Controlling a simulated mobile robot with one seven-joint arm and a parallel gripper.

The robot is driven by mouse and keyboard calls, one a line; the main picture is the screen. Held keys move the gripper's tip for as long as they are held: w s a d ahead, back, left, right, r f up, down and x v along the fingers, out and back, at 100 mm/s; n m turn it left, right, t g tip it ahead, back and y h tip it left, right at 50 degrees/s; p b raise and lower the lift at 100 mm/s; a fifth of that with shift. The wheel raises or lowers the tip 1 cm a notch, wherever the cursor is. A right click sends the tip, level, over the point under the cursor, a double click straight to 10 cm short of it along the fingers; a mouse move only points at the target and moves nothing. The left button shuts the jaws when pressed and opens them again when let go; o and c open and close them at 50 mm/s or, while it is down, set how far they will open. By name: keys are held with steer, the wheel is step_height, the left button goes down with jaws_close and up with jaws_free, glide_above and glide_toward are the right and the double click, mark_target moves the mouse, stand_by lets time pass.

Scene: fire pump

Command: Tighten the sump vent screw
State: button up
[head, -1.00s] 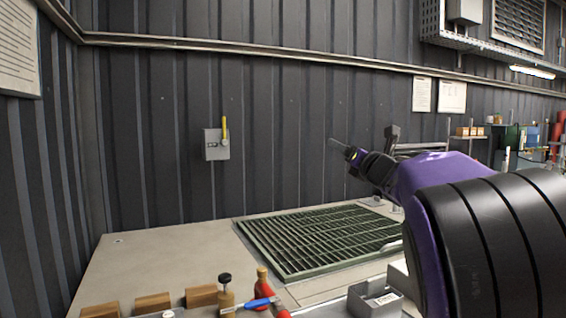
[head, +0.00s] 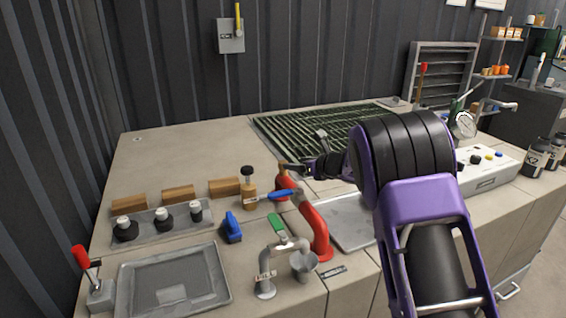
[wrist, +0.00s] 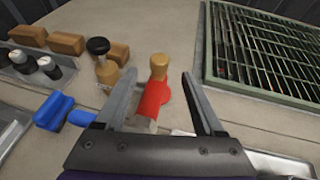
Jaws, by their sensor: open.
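A red curved pipe (head: 312,225) rises from the worktop and carries a brass fitting (wrist: 158,67) at its end. A brass valve body with a black round knob (head: 247,172) stands just left of it; the knob also shows in the wrist view (wrist: 98,46). No label shows which of these is the sump vent screw. My gripper (wrist: 159,78) is open and empty, its two fingers to either side of the red pipe's brass end in the wrist view. In the head view my gripper (head: 291,169) is close to that end; contact cannot be told.
A blue lever (head: 284,195) and a green-handled tap (head: 278,228) stand near the pipe. Wooden blocks (head: 178,194), a tray of black knobs (head: 150,228) and a blue object (head: 232,228) lie left. A green grating (head: 330,130) lies behind. The back-left worktop is clear.

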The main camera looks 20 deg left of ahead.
mark_target(283, 162)
steer(key=p+x, duration=0.1)
steer(key=x, duration=0.8)
steer(key=shift+w, duration=0.1)
steer(key=shift+c, duration=0.3)
jaws_close()
